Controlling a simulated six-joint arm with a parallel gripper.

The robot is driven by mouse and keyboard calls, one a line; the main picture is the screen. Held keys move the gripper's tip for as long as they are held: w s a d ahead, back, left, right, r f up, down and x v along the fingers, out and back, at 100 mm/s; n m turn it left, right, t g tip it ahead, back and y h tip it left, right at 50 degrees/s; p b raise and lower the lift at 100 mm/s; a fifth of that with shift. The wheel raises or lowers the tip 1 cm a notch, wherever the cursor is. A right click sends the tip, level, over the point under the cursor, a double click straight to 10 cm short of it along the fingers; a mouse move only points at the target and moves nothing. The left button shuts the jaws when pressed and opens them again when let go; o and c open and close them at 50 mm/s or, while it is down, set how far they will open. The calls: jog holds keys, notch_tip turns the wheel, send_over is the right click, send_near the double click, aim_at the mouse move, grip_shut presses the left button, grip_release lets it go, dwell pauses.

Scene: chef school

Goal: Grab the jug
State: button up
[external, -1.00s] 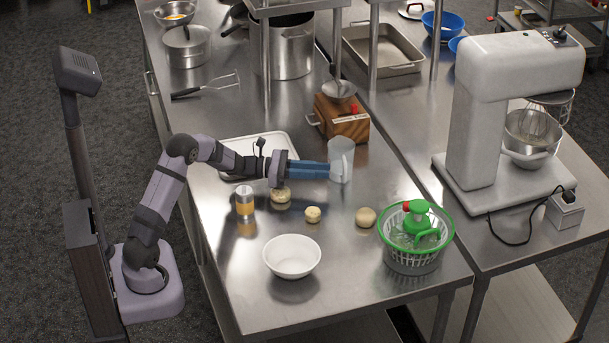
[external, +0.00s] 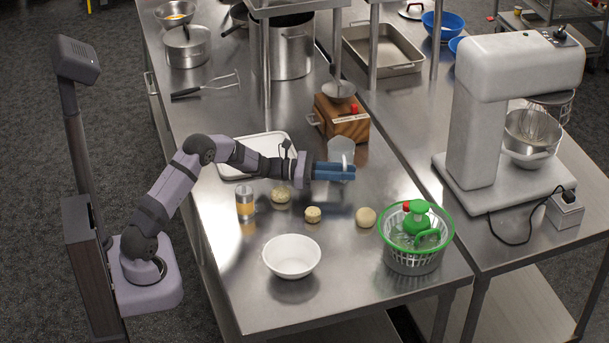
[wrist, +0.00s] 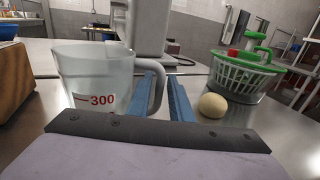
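The clear measuring jug (external: 341,148) stands on the steel table, partly hidden by my fingers in the external view. In the wrist view, the jug (wrist: 95,85) is at the left, upright, with a red 300 mark. Its handle (wrist: 157,92) faces right. My gripper (external: 340,172) is level and low, with its blue fingers at the jug's handle side. In the wrist view, my gripper (wrist: 167,85) has its fingers apart, one on each side of the handle. I cannot tell whether either finger touches it.
Dough balls (external: 366,217), a white bowl (external: 292,257) and a shaker (external: 245,203) lie nearer the table's front. A green salad spinner (external: 413,240) is at the right. A wooden-sided device (external: 343,118) stands close behind the jug; a tray (external: 235,170) lies beside my arm.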

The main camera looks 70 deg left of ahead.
jog(key=shift+c, duration=0.5)
grip_shut()
jog(key=shift+r, duration=0.2)
jog(key=shift+r+b, duration=1.1)
jog(key=shift+r, duration=3.7)
